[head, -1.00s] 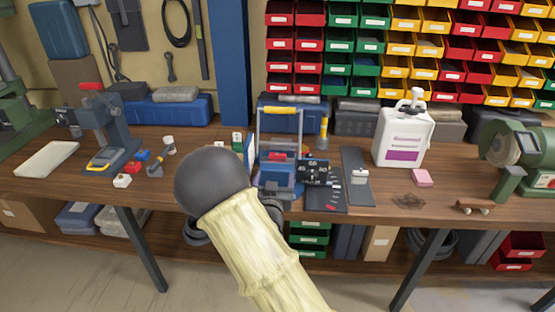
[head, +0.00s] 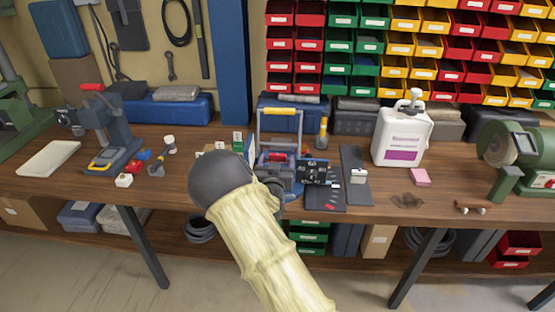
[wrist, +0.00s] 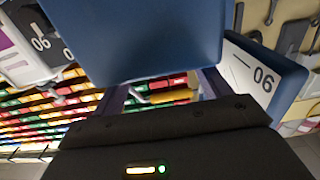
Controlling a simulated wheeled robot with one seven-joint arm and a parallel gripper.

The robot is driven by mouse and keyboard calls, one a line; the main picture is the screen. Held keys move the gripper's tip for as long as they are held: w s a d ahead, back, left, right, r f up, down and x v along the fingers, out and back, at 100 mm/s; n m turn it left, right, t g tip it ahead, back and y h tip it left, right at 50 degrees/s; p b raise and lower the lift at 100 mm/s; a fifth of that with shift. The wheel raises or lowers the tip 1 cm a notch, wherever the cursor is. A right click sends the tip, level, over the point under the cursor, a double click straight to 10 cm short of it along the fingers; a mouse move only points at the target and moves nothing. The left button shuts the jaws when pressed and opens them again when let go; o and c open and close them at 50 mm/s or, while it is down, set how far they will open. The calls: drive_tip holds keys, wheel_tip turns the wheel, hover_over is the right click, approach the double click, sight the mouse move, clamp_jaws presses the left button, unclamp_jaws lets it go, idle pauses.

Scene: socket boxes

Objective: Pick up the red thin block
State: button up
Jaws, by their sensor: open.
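A small flat red piece (head: 330,207) lies on the dark mat at the bench's front edge in the head view; it is too small to tell whether it is the red thin block. Another red piece (head: 277,157) shows inside the blue frame with the yellow handle (head: 280,111). My arm covers part of that area. In the wrist view my gripper (wrist: 164,92) is open, with its dark housing across the bottom. A large blue surface fills the top middle close to the camera. No red thin block is clear in the wrist view.
A dark panel (head: 318,172) stands beside the frame. A white jug (head: 402,135) and pink block (head: 420,177) are to the right. A press (head: 112,130) and small coloured blocks (head: 143,154) are to the left. Bins line the wall behind.

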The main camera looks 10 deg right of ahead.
drive_tip(key=shift+w+d, duration=0.15)
drive_tip(key=shift+w, duration=0.25)
drive_tip(key=c, duration=1.1)
wheel_tip(320, 180, up, 10)
drive_tip(key=shift+b, duration=0.4)
